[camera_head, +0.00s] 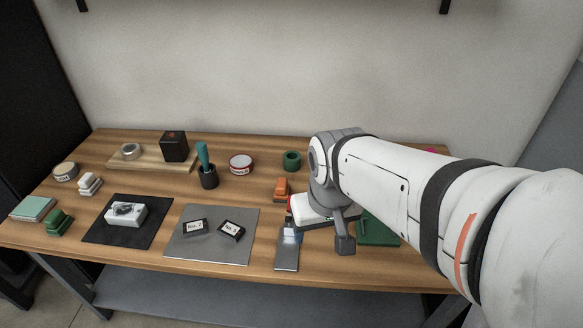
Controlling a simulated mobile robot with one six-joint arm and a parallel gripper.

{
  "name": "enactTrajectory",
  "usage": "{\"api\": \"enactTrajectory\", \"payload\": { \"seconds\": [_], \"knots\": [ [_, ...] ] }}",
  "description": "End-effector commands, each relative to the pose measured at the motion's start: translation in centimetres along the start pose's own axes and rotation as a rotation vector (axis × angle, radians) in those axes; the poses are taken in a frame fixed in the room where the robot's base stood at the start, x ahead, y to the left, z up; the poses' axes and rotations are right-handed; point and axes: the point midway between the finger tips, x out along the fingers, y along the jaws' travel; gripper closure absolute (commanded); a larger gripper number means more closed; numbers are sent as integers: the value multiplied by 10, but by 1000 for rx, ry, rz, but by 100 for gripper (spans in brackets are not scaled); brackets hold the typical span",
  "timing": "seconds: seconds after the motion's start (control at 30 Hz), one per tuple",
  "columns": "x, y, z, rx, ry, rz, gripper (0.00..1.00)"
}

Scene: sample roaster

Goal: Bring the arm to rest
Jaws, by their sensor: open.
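My arm reaches in from the right edge of the head view and bends down over the right half of the wooden table (190,258). My gripper (325,228) hangs low over the table, beside a narrow grey plate (287,258) and in front of an orange-topped block (281,187). One dark finger shows clearly; the other is hard to make out. The gripper is open, and I see nothing held in it. My arm hides much of the table's right side, including part of a green object (376,232).
A grey mat (228,250) carries two small labelled black blocks. A dark mat (100,236) carries a white device (126,214). A plain wall rises at the back.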

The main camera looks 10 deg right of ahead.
Motion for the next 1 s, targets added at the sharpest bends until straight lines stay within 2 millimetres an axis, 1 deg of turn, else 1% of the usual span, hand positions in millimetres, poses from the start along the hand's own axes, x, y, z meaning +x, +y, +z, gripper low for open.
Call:
{"api": "enactTrajectory", "payload": {
  "seconds": [0.27, 0.33, 0.47, 0.6, 0.7, 0.77, 1.0],
  "knots": [
    [0, 0, 1, -5, 0, 0, 38],
    [-4, 0, 0, -6, 1, 0, 38],
    [-25, 0, -3, -6, 8, 1, 38],
    [-57, 0, -8, -8, 20, 2, 38],
    [-74, 0, -10, -9, 28, 3, 38],
    [-78, 0, -11, -9, 31, 3, 38],
    [-78, 0, -11, -9, 31, 3, 38]
  ]
}}
